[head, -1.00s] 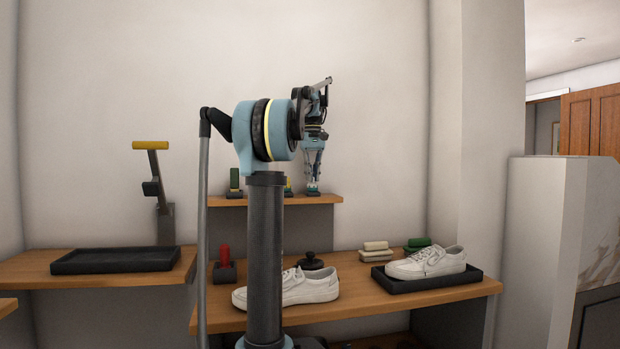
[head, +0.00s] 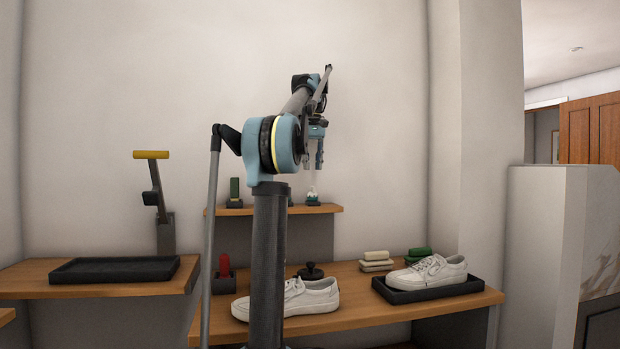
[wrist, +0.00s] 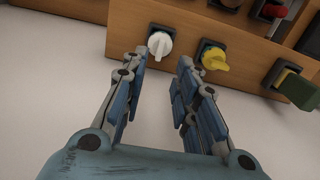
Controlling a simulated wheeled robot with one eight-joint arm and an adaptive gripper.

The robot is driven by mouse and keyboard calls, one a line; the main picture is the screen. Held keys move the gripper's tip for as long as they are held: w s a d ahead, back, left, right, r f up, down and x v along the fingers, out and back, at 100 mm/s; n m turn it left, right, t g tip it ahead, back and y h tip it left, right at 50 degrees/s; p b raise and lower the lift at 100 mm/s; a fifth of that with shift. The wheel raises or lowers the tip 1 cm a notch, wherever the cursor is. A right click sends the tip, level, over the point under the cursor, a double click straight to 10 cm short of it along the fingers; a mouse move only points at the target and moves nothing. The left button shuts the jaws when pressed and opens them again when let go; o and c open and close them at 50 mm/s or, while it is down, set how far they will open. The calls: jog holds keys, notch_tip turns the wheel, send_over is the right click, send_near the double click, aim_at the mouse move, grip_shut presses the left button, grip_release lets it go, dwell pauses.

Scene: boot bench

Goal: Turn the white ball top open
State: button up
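The white ball top (head: 312,191) sits on a small dark base near the right end of the raised wooden shelf. It shows whole in the wrist view (wrist: 159,45), just beyond the fingertips and nearer the left finger. My gripper (wrist: 163,58) is open and empty, its two fingers spread apart. In the head view my gripper (head: 319,165) hangs fingers down above the white top, with a gap between them. I cannot tell how far the top is turned.
On the same shelf (head: 272,209) stand a yellow top (wrist: 214,59) and a green one (head: 235,187); the yellow is mostly hidden by my arm in the head view. Below are white shoes (head: 295,298), a black tray (head: 440,290) and a red-handled item (head: 224,266). Wall space above the shelf is free.

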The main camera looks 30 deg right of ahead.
jog(key=shift+r, duration=2.1)
